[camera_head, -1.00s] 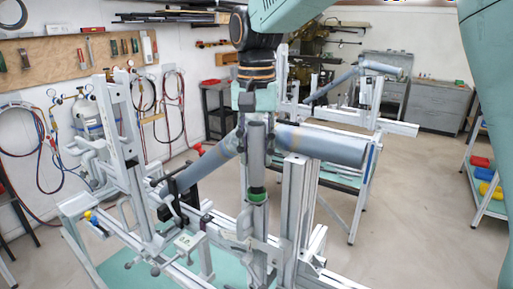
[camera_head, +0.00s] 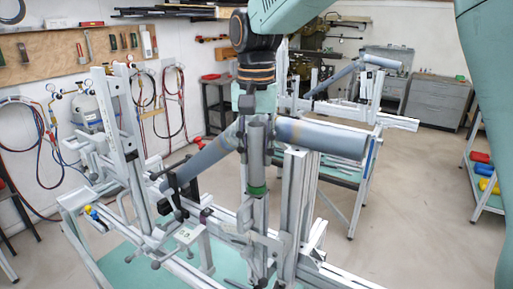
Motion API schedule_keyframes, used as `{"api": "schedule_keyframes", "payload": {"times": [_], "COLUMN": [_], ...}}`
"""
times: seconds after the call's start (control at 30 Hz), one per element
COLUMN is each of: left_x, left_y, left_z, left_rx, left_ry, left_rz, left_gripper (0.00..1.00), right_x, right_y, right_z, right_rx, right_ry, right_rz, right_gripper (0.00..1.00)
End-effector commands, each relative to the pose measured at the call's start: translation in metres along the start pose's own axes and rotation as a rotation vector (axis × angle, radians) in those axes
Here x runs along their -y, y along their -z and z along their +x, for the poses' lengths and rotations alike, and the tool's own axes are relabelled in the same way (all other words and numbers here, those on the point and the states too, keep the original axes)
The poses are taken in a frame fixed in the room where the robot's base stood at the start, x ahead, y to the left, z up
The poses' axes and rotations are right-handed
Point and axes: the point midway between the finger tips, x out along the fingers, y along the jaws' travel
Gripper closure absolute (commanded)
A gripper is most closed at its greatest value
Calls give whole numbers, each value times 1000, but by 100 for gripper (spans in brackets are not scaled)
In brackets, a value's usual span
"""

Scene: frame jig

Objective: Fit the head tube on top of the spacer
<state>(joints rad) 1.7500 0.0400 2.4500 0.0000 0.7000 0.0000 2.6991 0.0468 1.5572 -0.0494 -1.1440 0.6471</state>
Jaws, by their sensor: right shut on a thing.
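The head tube (camera_head: 257,152) is a short grey upright tube in the middle of the head view. My right gripper (camera_head: 256,124) comes from above and is shut on its upper part. The spacer is the green ring (camera_head: 257,190) on the upright post (camera_head: 258,212) of the jig. The head tube stands in line above the spacer, its lower end at or very close to the ring. I cannot tell whether they touch. My left gripper is not in view.
A grey tube (camera_head: 208,157) slopes down to the left of the head tube, and a thicker tube (camera_head: 325,138) runs to the right. Jig uprights (camera_head: 292,200) stand close on the right, with clamps (camera_head: 185,236) at the left. A workbench stands behind.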

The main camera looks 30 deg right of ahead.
Motion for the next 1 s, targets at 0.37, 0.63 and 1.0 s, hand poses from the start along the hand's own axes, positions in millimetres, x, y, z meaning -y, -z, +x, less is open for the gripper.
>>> {"api": "schedule_keyframes", "payload": {"times": [0.37, 0.63, 1.0], "left_x": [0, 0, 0], "left_y": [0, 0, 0], "left_z": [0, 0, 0], "left_rx": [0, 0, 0], "left_ry": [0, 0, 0], "left_rz": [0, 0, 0], "left_gripper": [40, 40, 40], "right_x": [0, 0, 0], "right_y": [0, 0, 1], "right_z": [1, 1, -48], "right_rx": [0, 0, -5], "right_ry": [1, 0, 3], "right_rz": [0, 0, 0], "right_gripper": [43, 42, 42]}}
